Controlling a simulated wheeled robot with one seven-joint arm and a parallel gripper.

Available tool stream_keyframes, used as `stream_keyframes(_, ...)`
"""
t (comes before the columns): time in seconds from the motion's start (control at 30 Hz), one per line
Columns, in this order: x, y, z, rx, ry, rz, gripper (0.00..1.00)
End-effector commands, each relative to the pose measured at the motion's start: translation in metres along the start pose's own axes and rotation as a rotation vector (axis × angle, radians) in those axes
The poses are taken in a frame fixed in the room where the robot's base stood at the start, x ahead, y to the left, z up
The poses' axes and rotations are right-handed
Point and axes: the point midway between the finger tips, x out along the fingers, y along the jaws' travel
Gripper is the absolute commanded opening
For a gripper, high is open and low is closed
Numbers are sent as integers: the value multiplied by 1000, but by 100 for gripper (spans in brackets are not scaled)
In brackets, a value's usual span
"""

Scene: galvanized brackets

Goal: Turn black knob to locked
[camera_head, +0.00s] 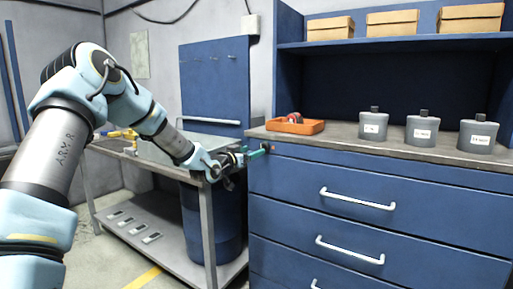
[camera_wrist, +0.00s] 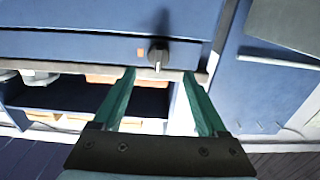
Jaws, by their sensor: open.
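The black knob (camera_wrist: 158,54) sticks out of the blue cabinet front in the wrist view, with a pale pointer on its lower side. A small orange mark (camera_wrist: 140,53) is just left of it; the mark (camera_head: 273,148) also shows at the cabinet's top left corner in the head view. My gripper (camera_wrist: 160,76) has its two green fingers apart, with the knob beyond and between the tips in the picture. Nothing is held. In the head view my gripper (camera_head: 262,151) is at the cabinet corner, and the knob cannot be made out behind it.
The wrist view is upside down. The worktop (camera_head: 345,142) above the drawers holds an orange tray (camera_head: 312,128) and three grey bottles (camera_head: 373,126). A metal cart (camera_head: 207,225) stands left of the cabinet. Drawer handles (camera_head: 357,199) stick out below.

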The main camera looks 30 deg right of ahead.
Motion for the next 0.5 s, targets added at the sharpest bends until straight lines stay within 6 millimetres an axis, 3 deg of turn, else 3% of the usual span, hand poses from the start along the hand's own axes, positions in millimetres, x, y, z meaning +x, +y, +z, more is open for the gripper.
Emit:
stream_keyframes(0.23, 43, 1, -1, 0, -1, 0, 75)
stream_keyframes(0.5, 60, 0, 0, 0, -3, 0, 75)
